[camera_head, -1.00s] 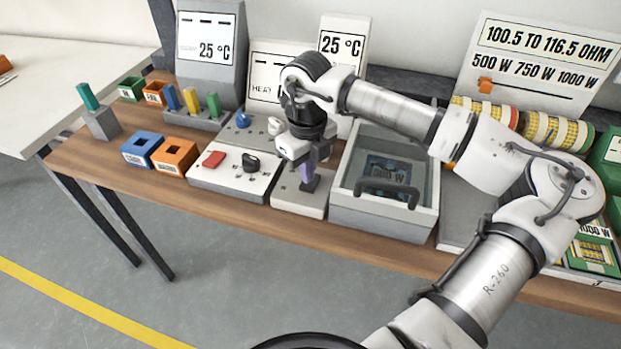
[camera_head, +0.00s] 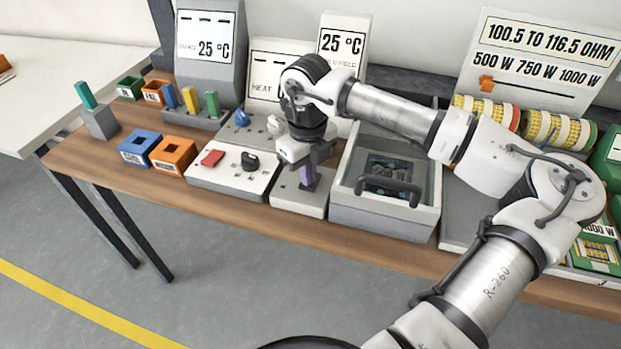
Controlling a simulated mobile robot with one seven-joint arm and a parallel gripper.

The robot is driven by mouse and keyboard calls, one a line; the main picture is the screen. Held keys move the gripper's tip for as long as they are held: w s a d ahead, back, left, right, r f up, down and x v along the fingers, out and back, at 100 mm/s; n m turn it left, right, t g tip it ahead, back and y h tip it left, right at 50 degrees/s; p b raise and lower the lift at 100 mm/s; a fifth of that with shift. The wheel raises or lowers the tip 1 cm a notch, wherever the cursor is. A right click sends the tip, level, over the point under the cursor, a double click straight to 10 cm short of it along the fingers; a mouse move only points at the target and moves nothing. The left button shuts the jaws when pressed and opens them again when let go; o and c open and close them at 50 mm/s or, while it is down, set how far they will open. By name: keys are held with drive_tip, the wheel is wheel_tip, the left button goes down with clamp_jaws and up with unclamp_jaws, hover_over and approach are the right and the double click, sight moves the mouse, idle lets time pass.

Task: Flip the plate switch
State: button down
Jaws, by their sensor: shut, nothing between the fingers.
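A small light-grey switch box (camera_head: 287,203) stands at the front of the bench, between a panel with a red button and the glass-topped box. My gripper (camera_head: 308,186) is shut and points down at this switch box. Its purple fingers hold nothing. A dark switch lever seems to be at the fingertips; the fingers largely hide it, so its position and any contact are unclear. The glass-topped box (camera_head: 378,215) with a dark handle stands just right of the switch box.
A panel with a red button (camera_head: 212,158) and black knob (camera_head: 250,162) stands left. Displays (camera_head: 212,48) reading 25 °C stand behind. My arm crosses above the right side.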

drive_tip(key=shift+f+b, duration=0.3)
drive_tip(key=shift+f, duration=0.05)
drive_tip(key=shift+r, duration=0.1)
drive_tip(key=shift+r+p, duration=1.55)
drive_tip(key=shift+r, duration=1.9)
